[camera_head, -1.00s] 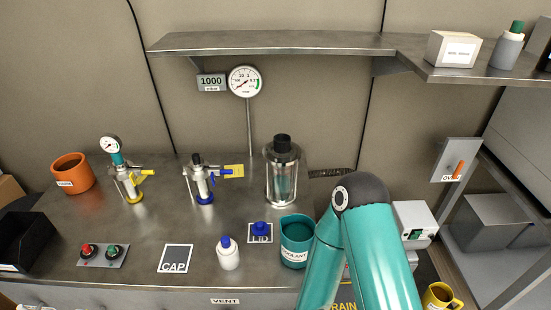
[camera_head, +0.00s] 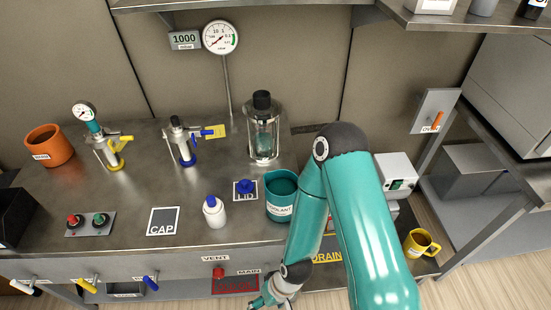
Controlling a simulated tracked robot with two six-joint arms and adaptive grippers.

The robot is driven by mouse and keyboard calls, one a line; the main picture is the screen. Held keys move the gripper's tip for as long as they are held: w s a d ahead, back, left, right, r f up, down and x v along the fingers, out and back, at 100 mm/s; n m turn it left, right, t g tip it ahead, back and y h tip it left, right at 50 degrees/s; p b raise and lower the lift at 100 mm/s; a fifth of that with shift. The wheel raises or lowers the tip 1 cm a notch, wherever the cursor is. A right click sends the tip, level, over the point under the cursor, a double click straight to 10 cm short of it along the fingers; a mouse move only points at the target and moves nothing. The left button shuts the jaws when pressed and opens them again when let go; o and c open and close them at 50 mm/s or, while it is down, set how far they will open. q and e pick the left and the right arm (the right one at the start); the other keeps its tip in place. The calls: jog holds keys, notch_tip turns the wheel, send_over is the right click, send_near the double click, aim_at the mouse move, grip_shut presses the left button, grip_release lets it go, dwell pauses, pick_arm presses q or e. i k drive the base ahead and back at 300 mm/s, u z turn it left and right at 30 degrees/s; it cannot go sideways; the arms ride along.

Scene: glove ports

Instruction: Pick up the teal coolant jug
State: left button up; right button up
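The teal coolant jug (camera_head: 279,207) stands upright on the steel bench near its front edge, with a white label partly hidden by my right arm. Its top is open and the inside looks dark teal. My teal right arm comes in from the lower right and covers the jug's right side. My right gripper (camera_head: 268,300) is at the bottom edge, below and in front of the bench top, apart from the jug. Its fingers are small and partly cut off, so its opening is unclear. My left gripper is not in view.
A blue lid (camera_head: 245,187) on the LID mark and a white bottle with a blue cap (camera_head: 214,211) stand left of the jug. A glass vessel (camera_head: 263,130) stands behind. A yellow mug (camera_head: 420,243) is lower right. The bench around the CAP mark (camera_head: 163,221) is clear.

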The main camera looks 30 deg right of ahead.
aim_at(281, 186)
jog(key=u, duration=0.35)
jog(key=k, duration=1.25)
jog(key=z, duration=0.65)
jog(key=i, duration=1)
